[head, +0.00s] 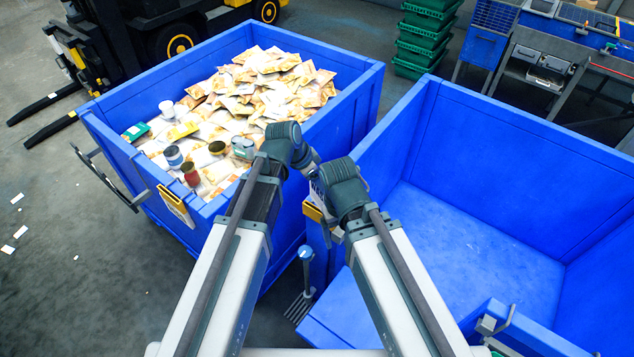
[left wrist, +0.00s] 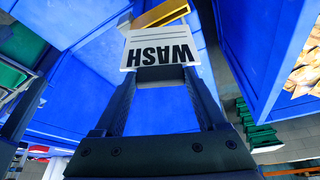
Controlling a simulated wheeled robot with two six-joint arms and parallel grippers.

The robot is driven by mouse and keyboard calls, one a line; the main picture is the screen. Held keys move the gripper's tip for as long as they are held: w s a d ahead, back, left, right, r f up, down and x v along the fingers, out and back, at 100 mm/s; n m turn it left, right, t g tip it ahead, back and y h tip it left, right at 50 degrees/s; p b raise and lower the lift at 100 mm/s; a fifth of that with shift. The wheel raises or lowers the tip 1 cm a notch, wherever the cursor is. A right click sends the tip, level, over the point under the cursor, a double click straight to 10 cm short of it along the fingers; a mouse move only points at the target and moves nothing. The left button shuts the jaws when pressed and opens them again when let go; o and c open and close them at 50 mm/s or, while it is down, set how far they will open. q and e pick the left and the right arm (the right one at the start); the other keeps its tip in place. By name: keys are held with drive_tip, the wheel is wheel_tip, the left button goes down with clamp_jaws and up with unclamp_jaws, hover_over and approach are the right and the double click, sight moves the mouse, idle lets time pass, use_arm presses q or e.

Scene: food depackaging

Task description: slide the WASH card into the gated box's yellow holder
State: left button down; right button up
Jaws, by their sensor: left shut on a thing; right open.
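In the left wrist view the white WASH card (left wrist: 160,50) is held by its edge between the fingertips of my left gripper (left wrist: 160,74); its lettering appears upside down. The yellow holder (left wrist: 160,15) on the blue gated box lies right at the card's far edge. I cannot tell whether the card's edge is inside it. In the head view the yellow holder (head: 314,212) shows partly at the left front post of the gated box (head: 480,235), behind my arms. My left gripper is mostly hidden there. My right gripper (head: 338,236) is open and empty close beside the holder.
A blue box (head: 225,50) full of food packs and cans stands left, with its own yellow holder (head: 176,203) and card. The gated box is empty inside. A blue-handled fork-like tool (head: 306,255) is below my arms. A forklift and green crates (head: 425,35) are behind.

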use_arm(q)
drive_tip(key=shift+f, duration=0.1)
drive_tip(key=shift+f+b, duration=0.5)
drive_tip(key=shift+b, duration=0.1)
unclamp_jaws()
drive_tip(key=p+v, duration=1.2)
drive_tip(key=v, duration=0.1)
